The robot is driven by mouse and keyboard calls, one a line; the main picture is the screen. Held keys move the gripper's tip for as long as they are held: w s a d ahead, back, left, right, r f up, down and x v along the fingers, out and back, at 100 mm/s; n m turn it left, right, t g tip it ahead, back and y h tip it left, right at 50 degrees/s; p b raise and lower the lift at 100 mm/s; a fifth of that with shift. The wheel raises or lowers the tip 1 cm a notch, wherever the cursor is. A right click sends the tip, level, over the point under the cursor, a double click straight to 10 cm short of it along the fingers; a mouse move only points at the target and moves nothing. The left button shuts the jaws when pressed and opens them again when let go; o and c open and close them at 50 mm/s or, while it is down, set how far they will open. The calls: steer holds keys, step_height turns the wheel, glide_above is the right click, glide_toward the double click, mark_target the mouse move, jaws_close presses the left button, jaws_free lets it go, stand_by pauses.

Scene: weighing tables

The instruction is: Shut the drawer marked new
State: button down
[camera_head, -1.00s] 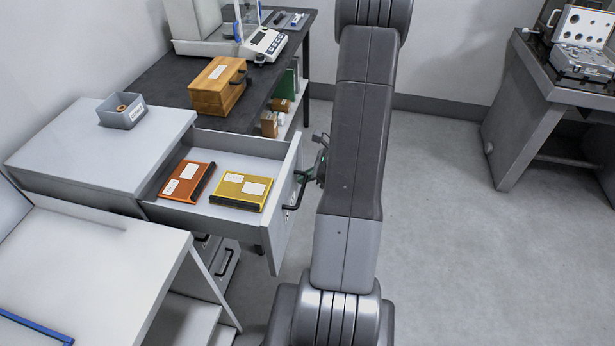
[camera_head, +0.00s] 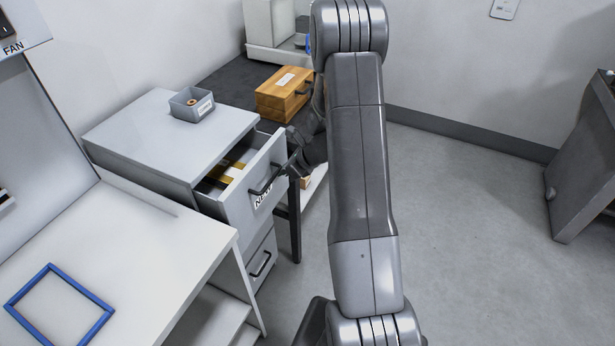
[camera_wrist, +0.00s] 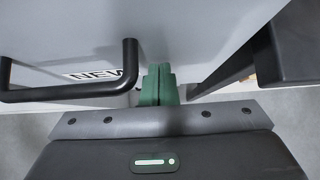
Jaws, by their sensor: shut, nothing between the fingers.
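The drawer marked new (camera_head: 238,206) is the top drawer of a grey cabinet (camera_head: 165,135). It stands partly open, with yellow and dark items showing inside. Its front has a black handle and a label reading NEW; the handle (camera_wrist: 75,93) and label also show in the wrist view. My gripper (camera_wrist: 158,75) has green fingers, shut and empty, pointing at the drawer front just right of the handle. They appear to touch or nearly touch the front; I cannot tell which.
A grey bin (camera_head: 192,106) sits on the cabinet top. A wooden box (camera_head: 282,92) stands on the dark table behind. A lower drawer (camera_head: 260,262) is below, shut. A white bench (camera_head: 150,262) with a blue frame (camera_head: 60,308) is at the left.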

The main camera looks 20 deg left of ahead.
mark_target(275, 161)
steer(key=a+p, duration=0.1)
steer(key=a, duration=0.7)
steer(key=shift+w+a, duration=0.15)
steer(key=shift+a, duration=0.25)
steer(key=shift+a+r, duration=0.1)
steer(key=shift+a, duration=0.2)
steer(key=shift+r, duration=0.1)
steer(key=shift+w, duration=0.1)
steer(key=shift+d, duration=0.2)
steer(key=d, duration=0.4)
steer(key=shift+d+r+b, duration=0.3)
steer(key=shift+d+b, duration=0.05)
steer(key=shift+b, duration=0.05)
steer(key=v, duration=0.8)
steer(key=shift+d+r+b, duration=0.2)
steer(key=shift+d+b, duration=0.15)
steer(key=shift+f, duration=0.1)
